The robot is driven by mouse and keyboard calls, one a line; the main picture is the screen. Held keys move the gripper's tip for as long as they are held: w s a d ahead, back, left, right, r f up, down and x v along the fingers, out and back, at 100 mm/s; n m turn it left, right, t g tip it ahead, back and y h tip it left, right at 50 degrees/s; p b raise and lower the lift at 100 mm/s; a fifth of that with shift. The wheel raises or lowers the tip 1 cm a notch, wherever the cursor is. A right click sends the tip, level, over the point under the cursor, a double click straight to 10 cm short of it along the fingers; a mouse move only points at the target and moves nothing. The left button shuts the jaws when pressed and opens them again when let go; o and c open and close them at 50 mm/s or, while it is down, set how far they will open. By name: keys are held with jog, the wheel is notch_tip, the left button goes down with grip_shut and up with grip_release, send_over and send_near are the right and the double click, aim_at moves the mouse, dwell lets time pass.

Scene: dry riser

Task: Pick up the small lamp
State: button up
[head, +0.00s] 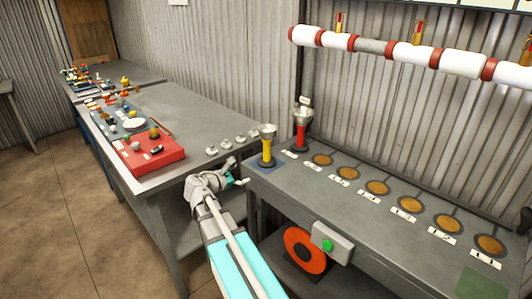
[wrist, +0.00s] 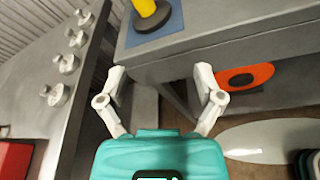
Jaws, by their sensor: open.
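A small yellow lamp-like object (head: 267,148) with a dark base and a pale flared top stands upright on a blue mat (head: 258,168), at the near left corner of the grey bench. In the wrist view only its lower yellow part (wrist: 149,9) shows at the top edge; its top is out of frame. A similar red object (head: 300,132) stands behind it. I cannot tell for certain which one is the small lamp. My gripper (wrist: 160,72) is open and empty, before the bench's edge and apart from both objects. It also shows in the head view (head: 234,173).
The bench (head: 395,240) bears a row of round brown discs with white labels. The left table (head: 185,110) holds several grey knobs and a red tray (head: 150,158). A red-and-white pipe (head: 400,50) runs above.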

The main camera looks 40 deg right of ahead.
aim_at(264, 144)
notch_tip(264, 144, up, 5)
jog(key=w+d+n+h, duration=0.2)
jog(key=d+n+h, duration=0.1)
jog(key=n, duration=0.1)
jog(key=shift+n+t, duration=0.4)
jog(key=shift+w+f, duration=0.1)
jog(key=shift+x, duration=4.25)
jog(key=shift+d, duration=0.15)
jog(key=shift+f+x, duration=0.1)
jog(key=shift+x, duration=1.15)
jog(key=shift+f+x, duration=0.15)
jog(key=shift+x, duration=1.1)
grip_shut()
